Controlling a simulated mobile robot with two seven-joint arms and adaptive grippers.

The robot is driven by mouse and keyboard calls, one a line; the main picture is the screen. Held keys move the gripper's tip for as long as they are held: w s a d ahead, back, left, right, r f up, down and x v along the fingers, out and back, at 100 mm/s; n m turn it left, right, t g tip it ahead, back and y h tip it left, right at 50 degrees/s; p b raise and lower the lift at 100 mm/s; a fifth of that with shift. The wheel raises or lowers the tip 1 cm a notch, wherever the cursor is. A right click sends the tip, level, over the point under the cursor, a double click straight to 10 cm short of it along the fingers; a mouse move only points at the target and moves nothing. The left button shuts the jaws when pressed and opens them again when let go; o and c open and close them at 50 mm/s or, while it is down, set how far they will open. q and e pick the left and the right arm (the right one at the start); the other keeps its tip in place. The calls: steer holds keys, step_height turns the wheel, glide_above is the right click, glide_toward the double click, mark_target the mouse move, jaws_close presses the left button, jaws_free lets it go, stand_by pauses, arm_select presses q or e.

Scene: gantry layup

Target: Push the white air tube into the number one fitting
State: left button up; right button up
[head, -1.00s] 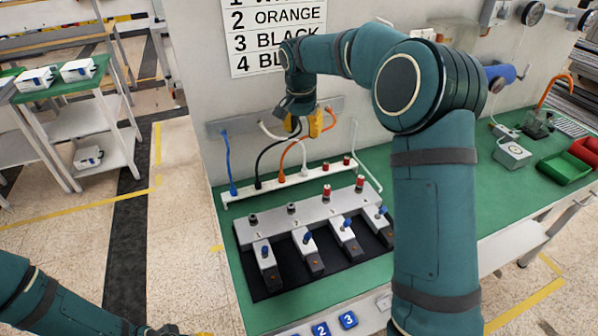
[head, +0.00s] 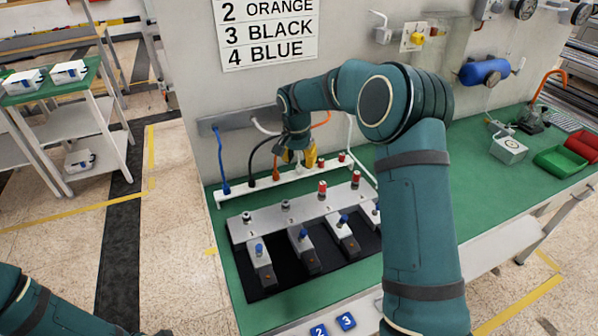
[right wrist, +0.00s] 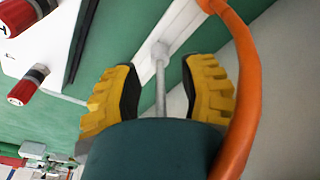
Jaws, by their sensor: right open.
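The white air tube (head: 262,128) leaves the wall plate and passes behind my right gripper in the head view. In the right wrist view a pale tube (right wrist: 160,88) stands between the two yellow fingers, its lower end at the white rail. My right gripper (head: 303,160) is open around it, and gaps show on both sides in the right wrist view (right wrist: 165,88). A grey fitting block (head: 300,212) lies in front, with two dark fittings and two red-topped fittings (head: 322,190). I cannot read which is number one.
The orange tube (right wrist: 245,85) runs close beside the right finger in the wrist view. Blue (head: 221,160) and black (head: 251,160) tubes stand in the white rail (head: 235,196) to the left.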

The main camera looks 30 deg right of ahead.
steer(key=shift+f, duration=0.65)
steer(key=shift+o, duration=0.2)
jaws_close()
steer(key=shift+r, duration=0.1)
